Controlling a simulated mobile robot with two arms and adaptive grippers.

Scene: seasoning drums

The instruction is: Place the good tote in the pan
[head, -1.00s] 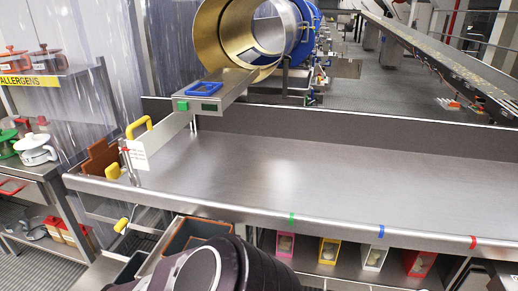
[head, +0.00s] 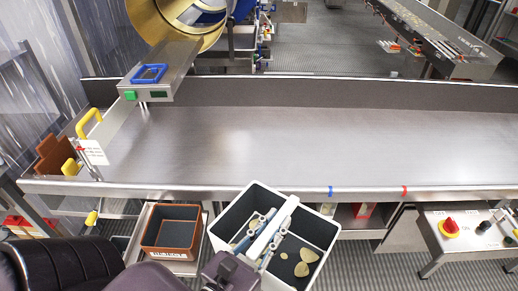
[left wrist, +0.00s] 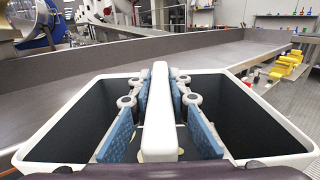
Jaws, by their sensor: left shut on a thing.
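A white-rimmed tote (head: 312,207) with dark inside walls hangs in front of the steel pan's front edge, at the lower middle of the head view. Several pale chips lie on its floor. My left gripper (head: 264,236) is shut on the tote's white centre handle; the blue pads press both sides of it in the left wrist view (left wrist: 159,118). The tote's rim (left wrist: 53,118) fills the lower part of that view. The long steel pan (head: 300,140) lies beyond the tote, empty. No label on the tote shows. My right gripper is not in view.
An orange-brown-rimmed bin (head: 172,206) stands on a shelf left of the tote. A drum (head: 180,22) and a steel box with a green button (head: 130,96) overhang the pan's back left. A control panel (head: 455,232) stands at lower right. The pan's middle and right are clear.

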